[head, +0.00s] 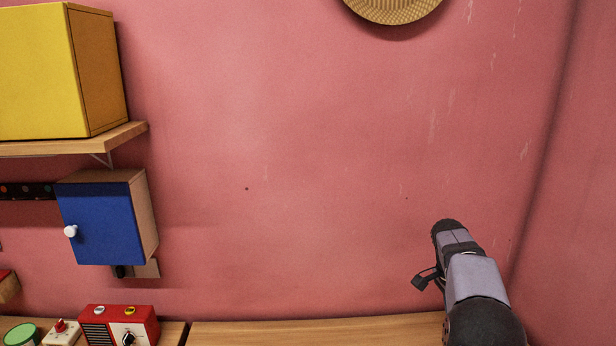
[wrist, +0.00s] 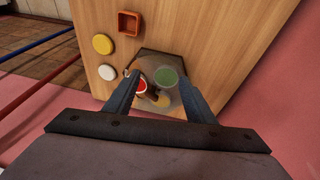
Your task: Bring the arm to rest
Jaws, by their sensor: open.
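My arm reaches up from the lower right of the head view in front of the pink wall, with its end bent downward. My gripper (head: 427,279) is small and dark there, apart from the wall and above the wooden counter. In the wrist view my gripper (wrist: 161,80) has its two fingers spread apart, and nothing is seen held by them. The fingers hide part of the tray.
A wooden counter (head: 300,333) runs along the bottom. At left are a yellow box (head: 40,70) on a shelf (head: 125,135), a blue-doored cabinet (head: 103,222) and a red radio (head: 120,325). A woven disc (head: 395,8) hangs above. The wall between is clear.

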